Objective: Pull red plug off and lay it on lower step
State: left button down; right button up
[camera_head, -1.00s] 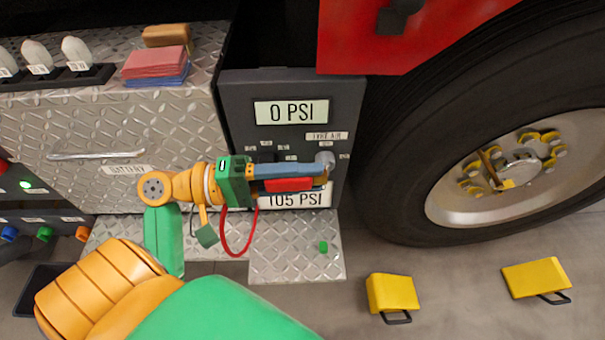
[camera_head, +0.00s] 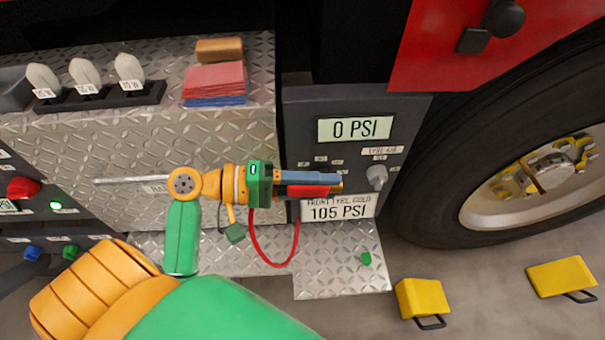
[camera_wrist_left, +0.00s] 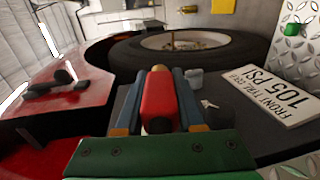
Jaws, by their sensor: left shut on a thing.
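My left gripper (camera_head: 325,184) is in front of the dark gauge panel (camera_head: 300,120), just left of the grey knob (camera_head: 377,177). It is shut on the red plug (camera_head: 306,191). In the left wrist view the red plug (camera_wrist_left: 161,101) lies between the blue fingers, with a brass-coloured tip showing beyond it. A red cord (camera_head: 272,262) hangs in a loop below the gripper. The lower step (camera_head: 335,270) is the diamond-plate surface below the panel, with a small green piece (camera_head: 366,258) on it. My right gripper is not in view.
A label reading 105 PSI (camera_head: 338,208) is just below the gripper. A large tyre (camera_head: 470,150) stands at the right. Two yellow chocks (camera_head: 422,298) (camera_head: 561,276) lie on the floor. The step is mostly bare.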

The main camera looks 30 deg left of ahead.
pick_arm(q)
jog(key=s+d+f+m+g+y+p, duration=0.1)
jog(key=s+d+f+g+y+p, duration=0.2)
jog(key=d+f, duration=0.5)
jog(key=d+f+m+g+y+p, duration=0.1)
jog(key=d+f+g+y+p, duration=0.35)
jog(key=f, duration=0.55)
jog(key=m+g+y+b, duration=0.2)
jog(key=m+y+b, duration=0.35)
jog(key=b, duration=0.35)
send_over(325, 261)
jog(key=shift+n+y, duration=0.25)
jog(key=shift+y, duration=0.05)
notch_tip(325, 261, down, 12)
jog(key=shift+a+r, duration=0.15)
jog(key=shift+r, duration=0.05)
jog(key=shift+f+b, duration=0.55)
jog(key=shift+f, duration=0.7)
jog(key=shift+c, duration=2.2)
grip_release()
